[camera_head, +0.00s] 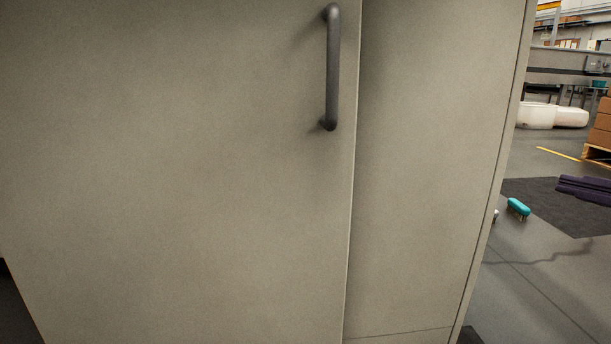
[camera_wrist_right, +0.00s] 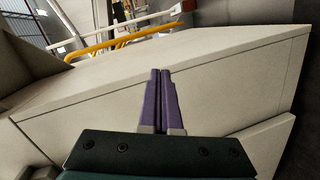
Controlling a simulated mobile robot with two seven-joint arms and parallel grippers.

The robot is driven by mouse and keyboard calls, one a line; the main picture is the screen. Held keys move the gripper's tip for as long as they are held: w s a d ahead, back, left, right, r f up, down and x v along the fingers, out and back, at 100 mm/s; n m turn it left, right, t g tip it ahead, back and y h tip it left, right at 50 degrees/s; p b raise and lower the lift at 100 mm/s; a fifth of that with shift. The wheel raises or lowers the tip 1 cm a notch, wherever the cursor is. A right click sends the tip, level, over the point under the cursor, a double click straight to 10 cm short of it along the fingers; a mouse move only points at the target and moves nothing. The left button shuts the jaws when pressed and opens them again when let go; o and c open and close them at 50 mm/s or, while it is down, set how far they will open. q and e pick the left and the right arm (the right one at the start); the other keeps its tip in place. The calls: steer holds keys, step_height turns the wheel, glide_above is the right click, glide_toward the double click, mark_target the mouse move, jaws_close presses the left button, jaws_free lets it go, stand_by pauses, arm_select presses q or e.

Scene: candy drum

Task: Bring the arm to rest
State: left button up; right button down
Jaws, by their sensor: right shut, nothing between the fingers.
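My right gripper (camera_wrist_right: 161,72) shows in the right wrist view. Its two purple fingers are together, with nothing between them. They point toward a pale cabinet-like body that fills much of that view; I cannot tell how far it is from the fingertips. No gripper or arm shows in the head view. My left gripper is in neither view.
In the head view a large beige panel (camera_head: 190,170) with a dark vertical handle (camera_head: 333,70) stands close, beside another beige panel (camera_head: 430,170). At right lie a teal brush-like object (camera_head: 518,206) and a dark mat (camera_head: 535,190) on open grey floor. Yellow rails (camera_wrist_right: 120,40) show in the wrist view.

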steer(key=s+a+f+m+g+h, duration=0.1)
steer(key=s+f+m+g+h, duration=0.3)
steer(key=s, duration=0.9)
steer(key=s+f+m+g+h, duration=0.1)
steer(key=s+f+g, duration=0.55)
steer(key=s, duration=0.65)
steer(key=s+a+f+m+g+y, duration=0.1)
steer(key=s+a+f+m+y, duration=0.15)
steer(key=a, duration=0.55)
steer(key=s+a+f+m+g+y, duration=0.1)
steer(key=a+f+m+y, duration=0.2)
steer(key=a, duration=0.5)
step_height(320, 180, up, 109)
steer(key=m+p, duration=0.1)
steer(key=p, duration=10.6)
steer(key=shift+a+p, duration=0.3)
steer(key=shift+w+r+t, duration=0.1)
steer(key=shift+t, duration=0.15)
